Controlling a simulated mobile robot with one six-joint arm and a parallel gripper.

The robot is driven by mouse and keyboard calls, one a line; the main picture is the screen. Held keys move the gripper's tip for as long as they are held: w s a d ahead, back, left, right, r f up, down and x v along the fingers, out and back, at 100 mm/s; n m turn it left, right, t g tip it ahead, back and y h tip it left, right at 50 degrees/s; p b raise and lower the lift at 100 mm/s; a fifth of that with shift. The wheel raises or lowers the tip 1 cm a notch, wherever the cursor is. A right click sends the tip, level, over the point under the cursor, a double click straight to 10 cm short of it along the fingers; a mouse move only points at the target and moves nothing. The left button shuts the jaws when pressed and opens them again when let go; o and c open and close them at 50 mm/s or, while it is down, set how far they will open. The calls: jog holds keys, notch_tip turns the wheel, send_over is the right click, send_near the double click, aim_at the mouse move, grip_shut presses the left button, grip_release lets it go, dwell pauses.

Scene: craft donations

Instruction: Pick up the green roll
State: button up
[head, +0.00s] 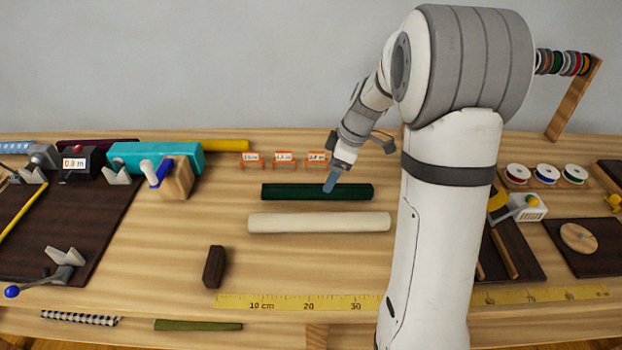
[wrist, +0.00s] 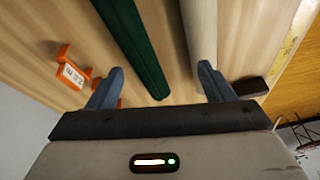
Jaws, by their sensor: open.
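The dark green roll (head: 285,191) lies on the wooden table in the head view, left to right, behind a cream roll (head: 300,222). In the wrist view the green roll (wrist: 130,38) runs between my two fingers, closer to the left one, and the cream roll (wrist: 202,30) runs by the right fingertip. My gripper (head: 330,182) is open and points down over the right half of the green roll in the head view. In the wrist view my gripper (wrist: 161,70) holds nothing. The height of the fingertips above the table is hard to tell.
Orange stands with small labels (head: 284,160) stand just behind the green roll. A dark brown block (head: 214,267) and a yellow ruler (head: 290,302) lie in front. A teal roll (head: 150,155) is at the left. An olive strip (head: 198,325) lies at the front edge.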

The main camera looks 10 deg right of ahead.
aim_at(321, 186)
jog(key=w+f+n, duration=0.1)
jog(key=w+d+f+n, duration=0.1)
jog(key=w+f, duration=0.1)
jog(key=shift+w+d+f+y, duration=0.1)
jog(key=shift+w+f+y, duration=0.15)
jog(key=shift+y, duration=0.05)
jog(key=x, duration=0.5)
jog(key=p+x, duration=0.1)
jog(key=x, duration=0.1)
jog(key=shift+w+a+f, duration=0.2)
jog(key=shift+w+a, duration=0.05)
jog(key=shift+a, duration=0.15)
jog(key=c, duration=1.2)
jog(key=shift+o, duration=0.2)
notch_tip(321, 186, up, 10)
jog(key=shift+r+b, duration=0.1)
jog(key=shift+b, duration=0.25)
